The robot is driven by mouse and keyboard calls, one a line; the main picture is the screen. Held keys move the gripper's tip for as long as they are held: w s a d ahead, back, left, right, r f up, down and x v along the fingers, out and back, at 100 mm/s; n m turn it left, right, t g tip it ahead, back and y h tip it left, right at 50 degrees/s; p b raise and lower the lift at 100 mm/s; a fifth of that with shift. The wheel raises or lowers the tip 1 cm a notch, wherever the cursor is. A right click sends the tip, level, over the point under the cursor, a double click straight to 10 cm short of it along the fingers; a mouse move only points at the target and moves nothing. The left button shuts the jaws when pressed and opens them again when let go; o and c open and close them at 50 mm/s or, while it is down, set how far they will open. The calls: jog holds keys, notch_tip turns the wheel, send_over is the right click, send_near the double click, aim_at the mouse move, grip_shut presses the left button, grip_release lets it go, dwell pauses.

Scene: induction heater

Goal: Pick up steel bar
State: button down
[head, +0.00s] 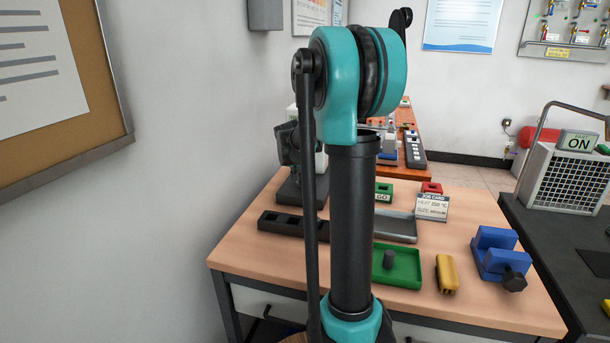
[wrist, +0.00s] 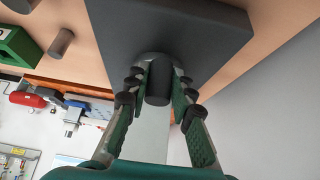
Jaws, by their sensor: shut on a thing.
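In the wrist view, my gripper (wrist: 158,80) is shut on a short dark bar (wrist: 158,92), which I take to be the steel bar. The bar's round end faces the camera. A wide dark block (wrist: 150,30) lies just beyond the fingertips; whether the bar touches it I cannot tell. In the head view, my arm hides the gripper and the held bar. Another grey cylinder (head: 388,259) stands at a green tray (head: 408,277). A cylinder also shows at the left of the wrist view (wrist: 62,42).
A long black slotted block (head: 280,222) lies at the table's left. A grey tray (head: 398,228), a yellow block (head: 446,273), a blue clamp-like fixture (head: 497,255) and a job card (head: 432,206) are on the wooden table (head: 480,300). A wall closes off the left side.

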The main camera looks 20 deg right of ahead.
jog(key=s+a, duration=0.2)
jog(key=s, duration=0.1)
jog(key=s+a, duration=0.3)
jog(key=s, duration=0.1)
jog(key=s+a, duration=0.2)
jog(key=s, duration=0.2)
jog(key=shift+a, duration=0.2)
jog(key=shift+s+a, duration=0.1)
jog(key=shift+s, duration=0.05)
